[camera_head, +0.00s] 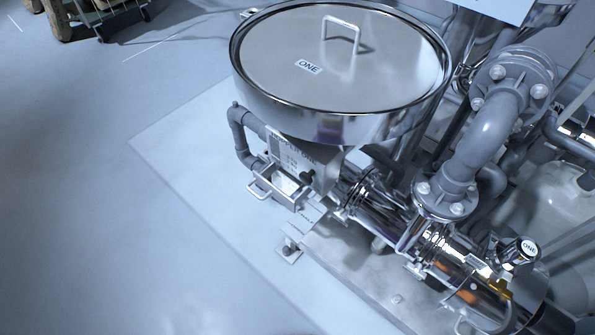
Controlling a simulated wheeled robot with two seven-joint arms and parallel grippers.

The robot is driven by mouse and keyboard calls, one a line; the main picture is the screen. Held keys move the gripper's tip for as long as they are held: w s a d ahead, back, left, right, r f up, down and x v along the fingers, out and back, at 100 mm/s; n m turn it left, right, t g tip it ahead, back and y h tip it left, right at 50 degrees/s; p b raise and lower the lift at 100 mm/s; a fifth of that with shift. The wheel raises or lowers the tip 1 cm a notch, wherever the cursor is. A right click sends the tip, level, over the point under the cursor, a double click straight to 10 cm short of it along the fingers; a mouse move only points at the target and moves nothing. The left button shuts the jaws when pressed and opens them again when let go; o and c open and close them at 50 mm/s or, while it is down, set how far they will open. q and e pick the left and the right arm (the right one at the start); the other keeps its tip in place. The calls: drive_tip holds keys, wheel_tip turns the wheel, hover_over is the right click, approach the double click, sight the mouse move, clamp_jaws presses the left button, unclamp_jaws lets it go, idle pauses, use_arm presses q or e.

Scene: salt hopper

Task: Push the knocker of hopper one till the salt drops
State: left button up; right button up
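Hopper one (345,70) is a round steel hopper with a flat lid, a bar handle and a label reading "ONE". Its cone narrows below the rim, and a panel with small print sits on its front. A small dark knob (306,177) shows low on the cone's front; it may be the knocker, but it is too small to be sure. A small open steel drawer or tray (278,195) with a handle sits beside it, with something pale inside. Whether that is salt I cannot tell. Neither of my grippers is in view.
Grey flanged pipes (490,130) and steel piping (385,215) crowd the right side. A round fitting (522,250) marked "ONE" stands at lower right. A grey bent pipe (240,135) runs left of the cone. The floor (110,240) at left is clear; a cart (105,15) stands far back.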

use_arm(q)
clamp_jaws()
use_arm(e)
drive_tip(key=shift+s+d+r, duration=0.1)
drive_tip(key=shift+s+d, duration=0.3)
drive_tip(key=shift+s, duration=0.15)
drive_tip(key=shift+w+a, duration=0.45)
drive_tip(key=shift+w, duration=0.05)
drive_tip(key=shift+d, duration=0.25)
